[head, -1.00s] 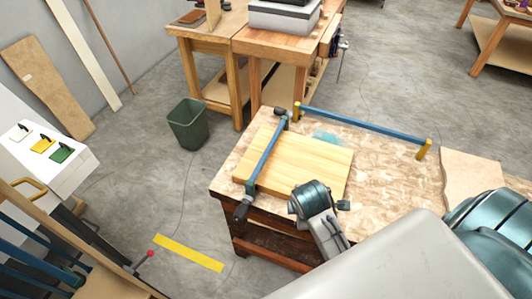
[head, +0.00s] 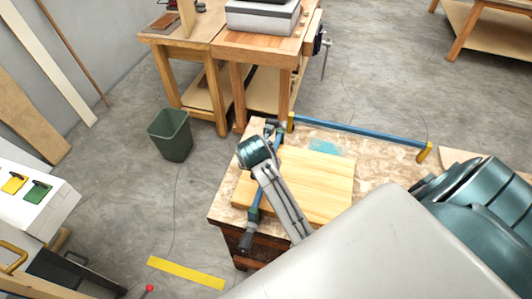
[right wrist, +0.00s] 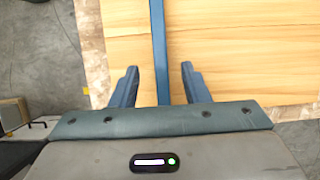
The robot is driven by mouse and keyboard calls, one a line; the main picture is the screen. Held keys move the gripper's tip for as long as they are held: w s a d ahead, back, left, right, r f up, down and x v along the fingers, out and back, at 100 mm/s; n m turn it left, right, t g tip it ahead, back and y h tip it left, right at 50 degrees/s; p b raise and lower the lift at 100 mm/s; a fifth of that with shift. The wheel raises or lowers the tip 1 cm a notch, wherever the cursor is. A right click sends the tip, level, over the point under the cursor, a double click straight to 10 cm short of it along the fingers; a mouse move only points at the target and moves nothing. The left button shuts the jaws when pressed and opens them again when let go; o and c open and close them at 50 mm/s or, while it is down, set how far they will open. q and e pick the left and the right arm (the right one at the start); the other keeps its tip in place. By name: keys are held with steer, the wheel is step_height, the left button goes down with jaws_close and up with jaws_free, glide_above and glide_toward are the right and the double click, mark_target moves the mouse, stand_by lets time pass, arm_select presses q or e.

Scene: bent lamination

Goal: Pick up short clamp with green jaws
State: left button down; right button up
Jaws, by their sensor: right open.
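The short clamp (head: 253,207) lies across the left part of a wooden board (head: 322,180) on the workbench. It has a blue bar, a dark handle at the near end and a dark greenish jaw at the far end; my right arm hides its middle in the head view. In the right wrist view its blue bar (right wrist: 160,35) runs between the two fingers of my right gripper (right wrist: 158,68). The fingers are open, one on each side of the bar, with gaps. How far they are above the board cannot be told. My left gripper is not in view.
A longer clamp with a blue bar (head: 360,131) and yellow jaws lies along the bench's far edge (head: 390,165). A green bin (head: 170,135) stands on the floor at left. Other wooden benches (head: 262,48) stand behind. A white cabinet (head: 40,212) is at far left.

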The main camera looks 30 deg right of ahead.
steer(key=shift+w+d+f, duration=0.1)
steer(key=shift+d+f, duration=0.1)
steer(key=shift+f, duration=0.25)
steer(key=shift+w+f, duration=0.25)
steer(key=p+x, duration=0.1)
steer(key=x, duration=0.1)
steer(key=p+x, duration=0.1)
steer(key=x, duration=0.1)
steer(key=shift+d, duration=0.3)
steer(key=shift+d+f+p, duration=0.15)
steer(key=shift+f+p, duration=0.15)
steer(key=shift+f, duration=0.05)
steer(key=shift+w+f, duration=0.1)
steer(key=shift+f, duration=0.05)
steer(key=c, duration=0.7)
jaws_close()
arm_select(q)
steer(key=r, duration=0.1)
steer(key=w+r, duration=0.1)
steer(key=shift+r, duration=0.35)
